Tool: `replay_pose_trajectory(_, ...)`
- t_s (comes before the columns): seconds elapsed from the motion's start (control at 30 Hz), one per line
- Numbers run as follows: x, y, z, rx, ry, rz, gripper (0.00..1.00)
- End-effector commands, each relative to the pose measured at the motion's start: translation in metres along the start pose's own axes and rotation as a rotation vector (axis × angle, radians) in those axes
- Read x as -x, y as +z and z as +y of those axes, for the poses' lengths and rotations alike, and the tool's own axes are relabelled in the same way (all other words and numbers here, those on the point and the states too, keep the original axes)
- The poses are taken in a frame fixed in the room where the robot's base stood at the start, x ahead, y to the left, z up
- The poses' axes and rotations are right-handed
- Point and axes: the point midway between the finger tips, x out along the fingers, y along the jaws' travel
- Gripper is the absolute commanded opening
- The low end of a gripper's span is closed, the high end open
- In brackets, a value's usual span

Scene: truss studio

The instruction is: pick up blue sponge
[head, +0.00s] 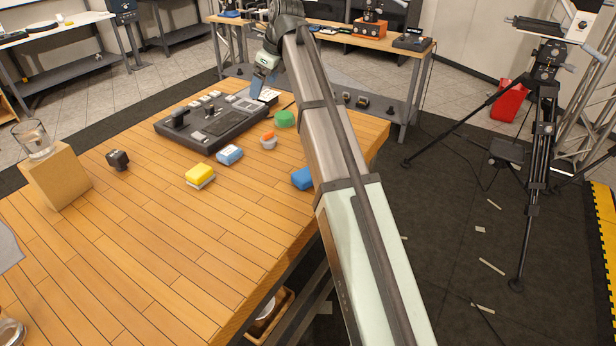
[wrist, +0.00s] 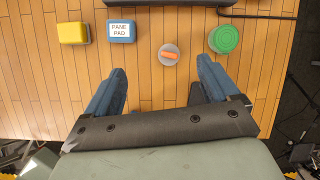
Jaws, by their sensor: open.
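A blue block labelled "PANE PAD" (head: 229,154) lies flat on the wooden table, right of a yellow sponge (head: 200,173). It also shows in the wrist view (wrist: 121,32), beyond the left fingertip. Another blue block (head: 302,178) lies nearer, partly hidden behind my arm; I cannot make it out in the wrist view. I cannot tell for sure which of the two is the sponge. My gripper (head: 262,84) is raised above the table's far part. In the wrist view my gripper (wrist: 162,70) has its blue fingers wide apart with nothing between them.
A small bowl with an orange item (head: 268,142) and a green round lid (head: 284,118) lie right of the labelled block. A dark control console (head: 215,125) stands behind. A black knobbed item (head: 118,160) and a wooden block (head: 56,178) bearing a glass are left. The front table is clear.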

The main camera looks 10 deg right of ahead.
Motion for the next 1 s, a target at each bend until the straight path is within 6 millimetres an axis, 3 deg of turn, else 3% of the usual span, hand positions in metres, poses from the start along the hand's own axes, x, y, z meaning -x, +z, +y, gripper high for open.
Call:
replay_pose_trajectory(0.03, 0.001, -0.029, 0.009, 0.019, -0.007, 0.027, 0.88)
replay_pose_trajectory(0.13, 0.002, -0.066, 0.021, 0.089, -0.007, 0.088, 0.88)
replay_pose_trajectory(0.5, 0.004, -0.151, 0.077, 0.554, 0.115, 0.306, 0.88)
replay_pose_trajectory(0.8, 0.011, -0.168, 0.087, 0.931, 0.268, 0.344, 0.88)
replay_pose_trajectory(1.0, 0.008, -0.17, 0.088, 1.019, 0.289, 0.333, 0.88)
